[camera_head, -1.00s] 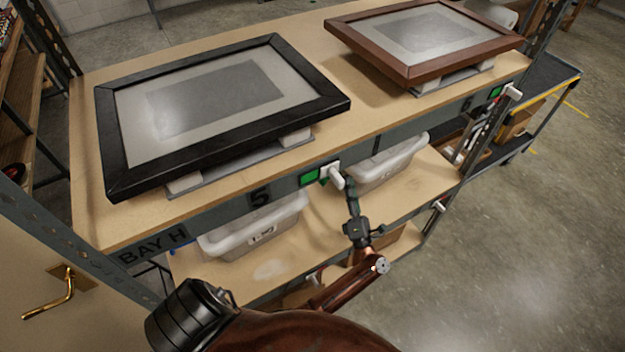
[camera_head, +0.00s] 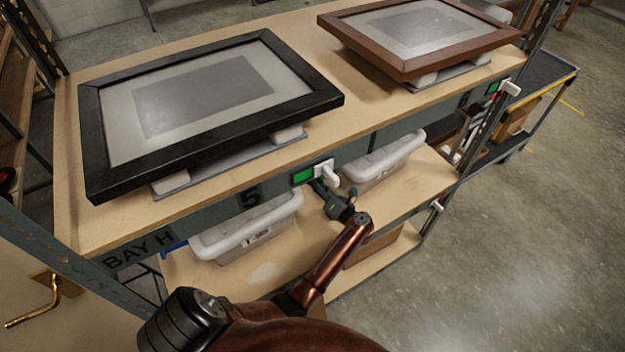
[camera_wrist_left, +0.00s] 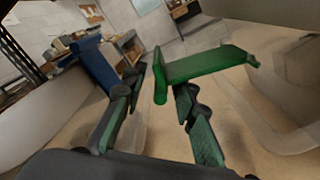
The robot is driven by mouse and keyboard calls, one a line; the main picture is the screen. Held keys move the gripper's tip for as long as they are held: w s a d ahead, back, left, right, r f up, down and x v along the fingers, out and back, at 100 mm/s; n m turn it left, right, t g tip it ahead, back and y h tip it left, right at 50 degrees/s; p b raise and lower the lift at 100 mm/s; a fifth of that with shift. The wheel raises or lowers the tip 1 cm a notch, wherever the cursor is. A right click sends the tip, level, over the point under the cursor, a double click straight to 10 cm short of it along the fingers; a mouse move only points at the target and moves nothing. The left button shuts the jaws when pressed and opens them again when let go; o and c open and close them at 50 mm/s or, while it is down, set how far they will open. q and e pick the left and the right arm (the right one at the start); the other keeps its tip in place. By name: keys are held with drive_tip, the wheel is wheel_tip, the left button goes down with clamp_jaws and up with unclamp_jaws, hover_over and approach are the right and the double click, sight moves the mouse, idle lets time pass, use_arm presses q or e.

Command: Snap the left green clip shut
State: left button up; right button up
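The left green clip (camera_head: 304,176) is on the grey front edge of the upper shelf, right of the number 5. A white lever (camera_head: 327,173) beside it sticks out towards me and down. My left gripper (camera_head: 320,189) is just below the clip and lever. In its wrist view the two fingers (camera_wrist_left: 158,88) stand apart with nothing between them; whether one touches the green part I cannot tell. My right gripper is not in view.
A black picture frame (camera_head: 97,138) and a brown one (camera_head: 345,35) lie on supports on the upper shelf (camera_head: 130,222). White bins (camera_head: 245,232) stand on the lower shelf, either side of my gripper. Another green clip (camera_head: 492,88) is farther right. The floor at right is clear.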

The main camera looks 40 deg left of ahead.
use_arm(q)
drive_tip(key=shift+w+a, duration=0.15)
drive_tip(key=shift+a, duration=0.3)
drive_tip(key=shift+c, duration=0.3)
clamp_jaws()
